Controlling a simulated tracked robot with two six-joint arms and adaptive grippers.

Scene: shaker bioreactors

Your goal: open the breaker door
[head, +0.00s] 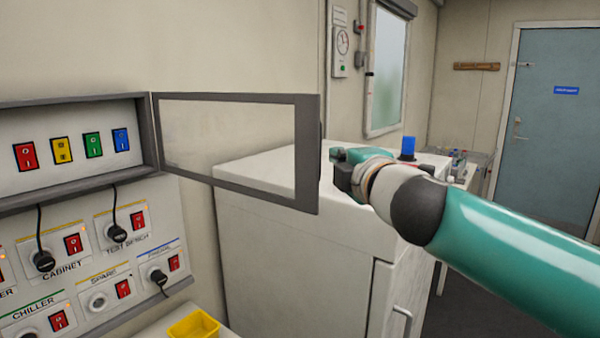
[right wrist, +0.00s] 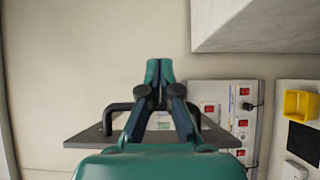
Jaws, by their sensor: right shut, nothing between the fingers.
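The breaker door (head: 225,103) is a clear panel in a grey frame. It stands swung wide open from its hinge side at the left, beside the breaker box (head: 70,97). Several coloured breakers, red (head: 25,156), yellow, green and blue (head: 121,139), show uncovered in the box. My right gripper (head: 336,160) is shut and empty, just right of the door's free edge; I cannot tell if it touches. In the right wrist view its closed fingers (right wrist: 158,72) lie over the grey door frame (right wrist: 88,139) and a black handle (right wrist: 119,106), partly hidden. My left gripper is not in view.
Below the box is a socket panel (head: 125,262) with plugs, cables and red switches. A white cabinet (head: 290,255) stands behind and below the door. A yellow bin (head: 195,325) sits at the bottom. A blue room door (head: 550,125) is far right.

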